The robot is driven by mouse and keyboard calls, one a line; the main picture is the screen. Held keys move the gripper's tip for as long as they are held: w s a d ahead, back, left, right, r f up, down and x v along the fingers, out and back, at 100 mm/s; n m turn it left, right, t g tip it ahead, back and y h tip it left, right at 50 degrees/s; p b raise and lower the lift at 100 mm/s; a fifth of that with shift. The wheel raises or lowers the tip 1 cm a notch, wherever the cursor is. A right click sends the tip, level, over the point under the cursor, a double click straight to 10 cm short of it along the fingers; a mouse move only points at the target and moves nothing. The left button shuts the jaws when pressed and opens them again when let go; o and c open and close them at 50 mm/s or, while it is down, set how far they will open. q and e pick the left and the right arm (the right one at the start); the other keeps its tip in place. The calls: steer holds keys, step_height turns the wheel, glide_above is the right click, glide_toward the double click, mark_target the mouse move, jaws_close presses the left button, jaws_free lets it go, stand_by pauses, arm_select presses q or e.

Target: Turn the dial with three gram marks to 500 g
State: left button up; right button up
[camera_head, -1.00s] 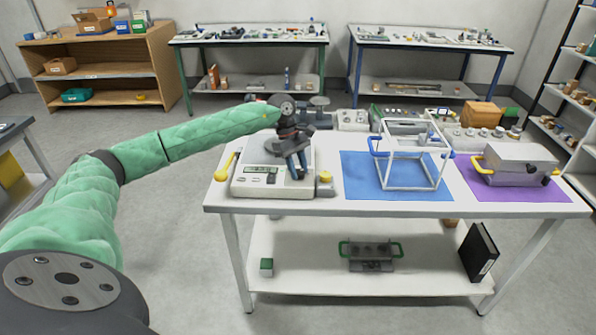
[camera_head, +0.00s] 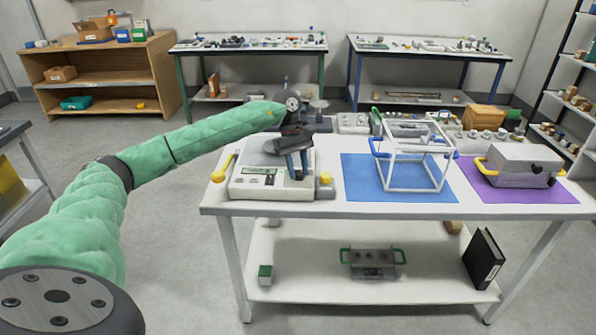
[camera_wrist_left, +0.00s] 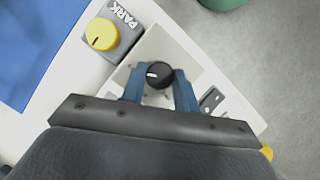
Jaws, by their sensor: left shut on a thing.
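The black dial (camera_wrist_left: 158,75) with a white pointer line sits on the pale scale body (camera_wrist_left: 165,47) in the left wrist view. Small marks show beside it, too small to read. My left gripper (camera_wrist_left: 158,88) has its blue fingers on either side of the dial, shut on it. In the head view my left gripper (camera_head: 296,176) reaches down on the right front of the white weighing scale (camera_head: 245,183) and hides the dial there. My right gripper is in neither current view.
A yellow knob (camera_wrist_left: 101,34) on a grey block marked PARK stands next to the scale. A yellow-handled part (camera_head: 222,169) is at the scale's left. A white frame (camera_head: 416,186) on a blue mat and a grey box (camera_head: 520,168) on a purple mat stand to the right.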

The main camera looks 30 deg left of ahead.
arm_select(q)
steer(key=shift+r, duration=0.1)
steer(key=o, duration=1)
steer(key=b+v, duration=0.1)
steer(key=v, duration=0.6)
steer(key=shift+w+a+r+b, duration=0.1)
steer(key=shift+w+r+b, duration=0.05)
steer(key=shift+r+b, duration=0.15)
arm_select(e)
steer(key=a+f, duration=0.2)
steer(key=shift+w+a+f+y, duration=0.15)
steer(key=shift+w+f+y, duration=0.15)
steer(key=shift+w+f, duration=0.05)
steer(key=shift+r, duration=0.15)
